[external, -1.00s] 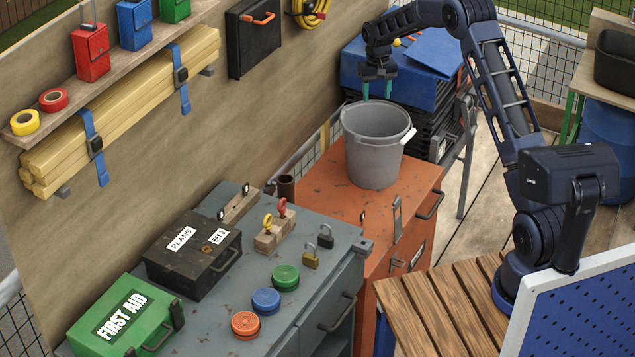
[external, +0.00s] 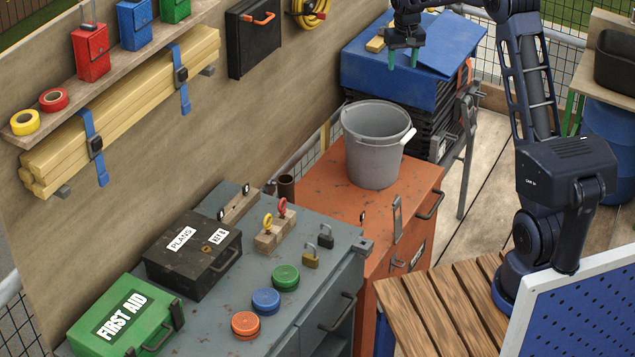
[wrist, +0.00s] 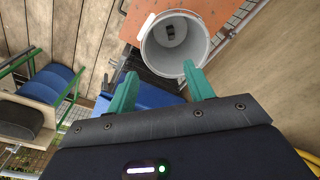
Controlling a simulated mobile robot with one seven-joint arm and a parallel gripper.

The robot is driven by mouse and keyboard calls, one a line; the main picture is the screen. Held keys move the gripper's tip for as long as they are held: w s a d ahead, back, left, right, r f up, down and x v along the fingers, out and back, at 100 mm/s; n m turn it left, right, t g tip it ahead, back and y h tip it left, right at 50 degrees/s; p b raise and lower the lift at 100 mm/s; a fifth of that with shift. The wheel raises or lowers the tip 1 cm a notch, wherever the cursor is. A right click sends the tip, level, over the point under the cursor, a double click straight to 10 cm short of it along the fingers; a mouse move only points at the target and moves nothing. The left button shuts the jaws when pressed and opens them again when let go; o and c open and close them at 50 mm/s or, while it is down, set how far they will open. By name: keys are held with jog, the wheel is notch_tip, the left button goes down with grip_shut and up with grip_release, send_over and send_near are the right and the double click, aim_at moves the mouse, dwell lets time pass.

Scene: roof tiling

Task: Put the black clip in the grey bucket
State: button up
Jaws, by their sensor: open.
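The grey bucket (external: 375,155) stands upright on the orange cabinet, its handle grip to the right; its floor is hidden in the external view. My gripper (external: 403,62) is above and behind the bucket, over the blue-covered stack, clear of the rim. Its green fingers are apart with nothing between them, as the wrist view of my gripper (wrist: 158,72) also shows.
The orange cabinet top (external: 410,175) is mostly clear around the bucket. A blue-covered stack (external: 365,72) stands behind it. The grey bench (external: 225,290) at the front holds a black box, padlocks and coloured round tins. A plywood wall rises at left.

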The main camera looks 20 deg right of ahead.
jog(key=s+d+r+t, duration=0.1)
jog(key=s+d+r, duration=0.1)
jog(key=s+r, duration=0.45)
jog(key=s+d+r, duration=0.2)
jog(key=s+r, duration=0.1)
jog(key=s, duration=0.7)
jog(key=s+d+r+t, duration=0.1)
jog(key=s+d+r, duration=0.1)
jog(key=s+r, duration=0.45)
jog(key=s+d+f, duration=0.1)
jog(key=s+f, duration=0.1)
jog(key=s, duration=1)
jog(key=s+d+f+t, duration=0.1)
jog(key=s+f, duration=0.1)
jog(key=s, duration=1.1)
jog(key=shift+s+d+f+t, duration=0.15)
jog(key=shift+s+d+t, duration=0.05)
jog(key=shift+s+t, duration=0.1)
